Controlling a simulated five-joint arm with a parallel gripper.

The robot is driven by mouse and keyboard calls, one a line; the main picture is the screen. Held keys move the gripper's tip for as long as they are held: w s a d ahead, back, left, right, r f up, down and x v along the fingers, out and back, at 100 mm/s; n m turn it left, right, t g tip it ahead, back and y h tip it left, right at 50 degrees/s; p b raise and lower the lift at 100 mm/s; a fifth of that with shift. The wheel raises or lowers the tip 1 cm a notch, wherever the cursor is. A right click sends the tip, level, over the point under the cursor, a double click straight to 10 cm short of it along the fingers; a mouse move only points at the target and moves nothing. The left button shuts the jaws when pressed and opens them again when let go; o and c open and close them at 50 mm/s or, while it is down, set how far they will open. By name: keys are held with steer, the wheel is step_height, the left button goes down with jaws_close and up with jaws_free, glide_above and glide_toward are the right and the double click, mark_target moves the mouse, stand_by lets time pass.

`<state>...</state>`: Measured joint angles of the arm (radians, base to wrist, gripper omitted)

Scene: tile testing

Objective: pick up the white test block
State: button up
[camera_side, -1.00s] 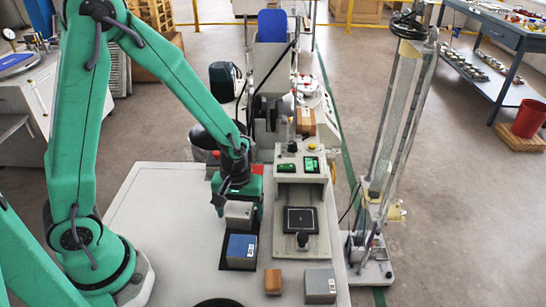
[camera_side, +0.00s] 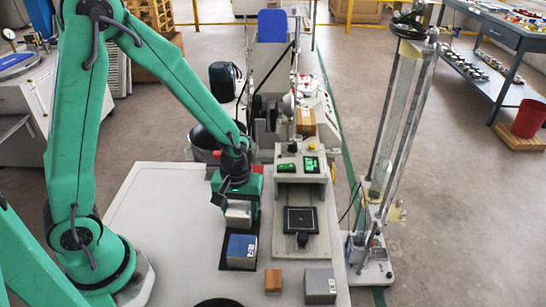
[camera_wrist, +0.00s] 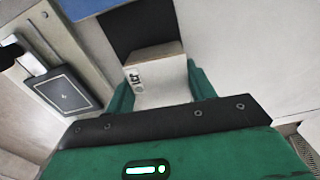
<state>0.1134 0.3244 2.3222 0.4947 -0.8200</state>
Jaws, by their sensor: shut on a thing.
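The white test block (camera_side: 238,216) is light grey-white and sits between the green fingers of my gripper (camera_side: 237,207) in the side view. My gripper is shut on it from both sides, and its body hides much of the block's top. In the wrist view the block (camera_wrist: 160,80) fills the gap between the fingers, with a small dark label on its left side. I cannot tell whether its underside touches the table.
A blue-topped block (camera_side: 241,246) stands on a dark mat just in front of the held block. A small brown block (camera_side: 273,281) and a grey block (camera_side: 320,287) stand nearer the front edge. The test machine (camera_side: 302,185) stands close on the right. The table's left is clear.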

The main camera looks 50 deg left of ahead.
mark_target(240, 207)
steer(key=shift+r, duration=1.8)
steer(key=s+d+r, duration=0.7)
steer(key=d, duration=0.2)
steer(key=shift+d, duration=0.15)
steer(key=shift+w, duration=0.1)
steer(key=w+d+f, duration=0.1)
steer(key=w+f, duration=0.1)
steer(key=w, duration=1.5)
steer(key=shift+d+n, duration=0.35)
steer(key=shift+n, duration=0.05)
steer(key=shift+f, duration=0.2)
steer(key=shift+f, duration=3)
